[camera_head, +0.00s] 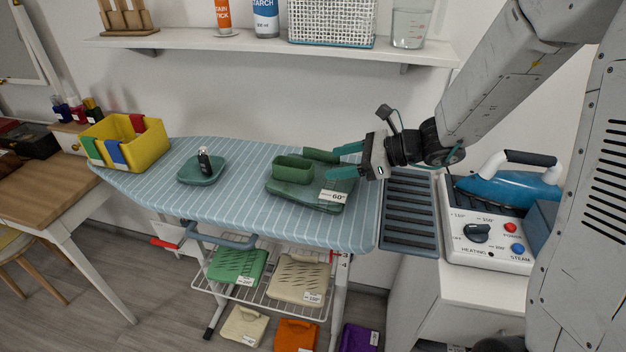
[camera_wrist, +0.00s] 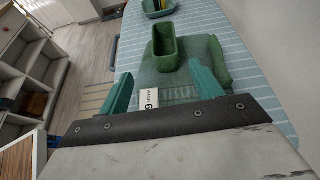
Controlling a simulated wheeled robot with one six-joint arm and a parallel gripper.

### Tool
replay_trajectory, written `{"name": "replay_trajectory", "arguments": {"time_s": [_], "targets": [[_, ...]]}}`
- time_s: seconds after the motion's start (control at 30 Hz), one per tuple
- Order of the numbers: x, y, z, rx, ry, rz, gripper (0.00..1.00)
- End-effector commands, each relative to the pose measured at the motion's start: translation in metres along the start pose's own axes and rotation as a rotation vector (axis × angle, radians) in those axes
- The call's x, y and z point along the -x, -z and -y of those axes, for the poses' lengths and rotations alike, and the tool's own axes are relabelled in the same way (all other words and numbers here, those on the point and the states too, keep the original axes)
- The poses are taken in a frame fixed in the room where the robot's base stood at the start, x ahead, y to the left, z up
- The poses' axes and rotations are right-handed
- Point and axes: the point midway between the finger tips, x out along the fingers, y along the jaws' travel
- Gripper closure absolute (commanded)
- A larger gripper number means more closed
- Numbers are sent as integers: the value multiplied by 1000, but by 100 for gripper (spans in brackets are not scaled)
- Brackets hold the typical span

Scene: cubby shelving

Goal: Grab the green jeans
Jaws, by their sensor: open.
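A folded dark green garment (camera_head: 300,191), apparently the green jeans, lies on the striped ironing board with a white 60° tag at its right front corner. It also shows in the wrist view (camera_wrist: 178,86). A small open green box (camera_head: 293,170) sits on top of it, and a dark green roll (camera_head: 320,155) lies along its back side. My gripper (camera_head: 345,160) is open and empty at the garment's right end. Its teal fingers are spread either side of the tag in the wrist view (camera_wrist: 163,88). I cannot tell whether they touch the cloth.
The ironing board (camera_head: 245,212) also bears a teal tray (camera_head: 203,175) with a small dark bottle and a yellow bin (camera_head: 147,150). A steam iron (camera_head: 510,188) stands on its station at right. A shelf (camera_head: 190,42) overhangs behind. Folded items, one green (camera_head: 237,262), lie on the rack below.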

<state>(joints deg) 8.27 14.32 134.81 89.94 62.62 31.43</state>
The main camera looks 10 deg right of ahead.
Motion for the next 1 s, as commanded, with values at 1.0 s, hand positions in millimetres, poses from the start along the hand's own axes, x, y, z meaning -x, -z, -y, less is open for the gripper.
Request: {"name": "replay_trajectory", "arguments": {"time_s": [1.0], "targets": [[-82, 3, 8, -57, 31, 13, 43]]}}
